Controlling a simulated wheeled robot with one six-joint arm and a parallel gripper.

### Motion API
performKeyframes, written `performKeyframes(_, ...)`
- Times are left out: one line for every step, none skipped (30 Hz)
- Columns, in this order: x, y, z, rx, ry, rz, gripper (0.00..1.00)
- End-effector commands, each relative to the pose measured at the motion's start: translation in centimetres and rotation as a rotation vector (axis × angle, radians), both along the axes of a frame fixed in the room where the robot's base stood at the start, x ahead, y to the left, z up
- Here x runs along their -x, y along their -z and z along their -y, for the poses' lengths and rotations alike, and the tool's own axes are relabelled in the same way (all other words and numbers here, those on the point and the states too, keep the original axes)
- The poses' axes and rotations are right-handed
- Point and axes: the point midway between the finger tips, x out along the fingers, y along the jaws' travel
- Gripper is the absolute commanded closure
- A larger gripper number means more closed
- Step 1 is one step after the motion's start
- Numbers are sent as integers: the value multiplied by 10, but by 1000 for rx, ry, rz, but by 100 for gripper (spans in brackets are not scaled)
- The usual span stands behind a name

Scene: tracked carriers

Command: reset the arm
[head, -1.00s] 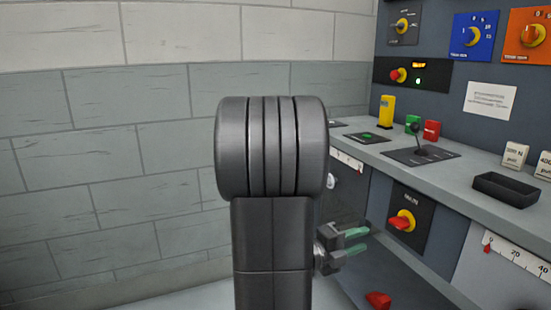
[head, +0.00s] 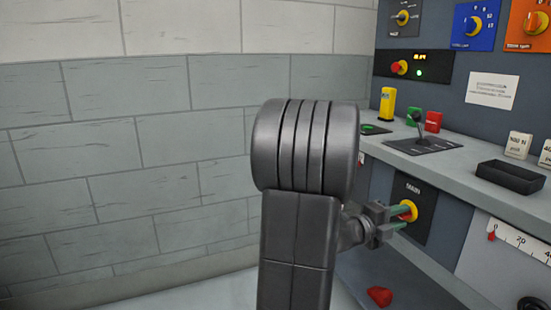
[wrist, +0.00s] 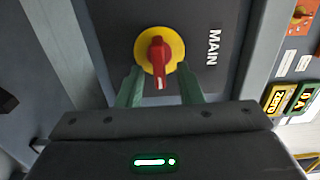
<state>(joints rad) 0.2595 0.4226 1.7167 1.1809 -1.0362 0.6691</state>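My gripper (head: 399,218) has green fingers and points right at the MAIN switch panel under the counter in the head view. The MAIN switch (head: 409,210) is a red knob on a round yellow plate. The wrist view shows the knob (wrist: 158,55) straight ahead, its red handle pointing down in the picture. Whether the fingertips touch the yellow plate I cannot tell. My arm hides part of the wall and the counter's left end.
The counter carries a black tray (head: 510,177), a lever on a dark plate (head: 424,145), and yellow (head: 387,104), green and red blocks. Rotary switches sit on the upper panel. A red wedge (head: 379,297) lies low below the MAIN panel. The brick wall stands left.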

Motion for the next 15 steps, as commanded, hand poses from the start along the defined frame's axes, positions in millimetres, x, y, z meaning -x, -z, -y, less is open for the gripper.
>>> performKeyframes(1, -1, -2, 15, -1, -38, 67)
performKeyframes(1, -1, -2, 24, -1, -60, 67)
performKeyframes(1, -1, -3, 36, -2, -90, 67)
performKeyframes(1, -2, -3, 45, -2, -111, 67)
performKeyframes(0, -2, -3, 54, -2, -133, 67)
performKeyframes(0, -2, -3, 65, -2, -161, 67)
performKeyframes(0, -2, -3, 74, -2, -183, 67)
performKeyframes(0, -3, -3, 84, -2, -206, 67)
performKeyframes(0, -3, -3, 95, -2, -234, 67)
performKeyframes(0, -4, -3, 105, -2, -257, 67)
performKeyframes(0, -4, -3, 113, -2, -278, 67)
performKeyframes(0, -4, -3, 126, -2, -308, 67)
performKeyframes(0, -5, -3, 135, -2, -330, 67)
performKeyframes(0, -5, -3, 145, -2, -354, 67)
performKeyframes(0, -6, -3, 157, -2, -384, 67)
